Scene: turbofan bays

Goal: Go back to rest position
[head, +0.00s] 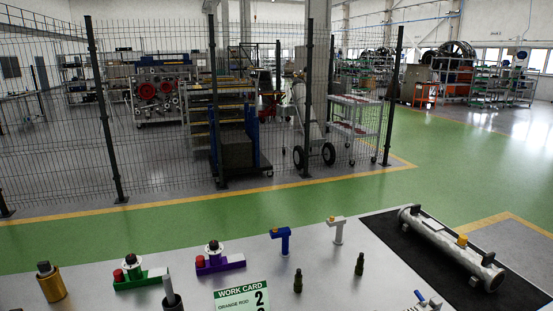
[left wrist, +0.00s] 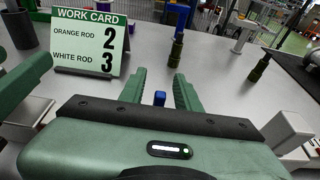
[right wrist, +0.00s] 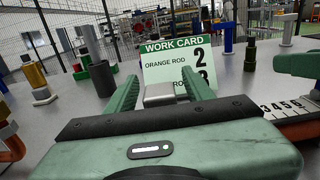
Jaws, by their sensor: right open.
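My left gripper (left wrist: 160,78) is open in the left wrist view, its two green fingers apart. A small blue-topped piece (left wrist: 159,98) shows between them, touching neither finger. My right gripper (right wrist: 162,82) is open in the right wrist view, its fingers wide apart. A grey block (right wrist: 158,95) shows between them, with no visible contact. Neither gripper shows in the head view. The work card (head: 241,297) stands at the table's front; it also shows in the left wrist view (left wrist: 88,42) and the right wrist view (right wrist: 175,65).
The table (head: 330,285) holds a gold cylinder (head: 51,283), green (head: 138,277) and purple (head: 221,262) fixtures, blue (head: 282,240) and white (head: 337,230) T-shaped pieces, and two dark bottles (head: 298,281) (head: 359,264). A metal tube (head: 450,245) lies on a black mat (head: 400,252) at right.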

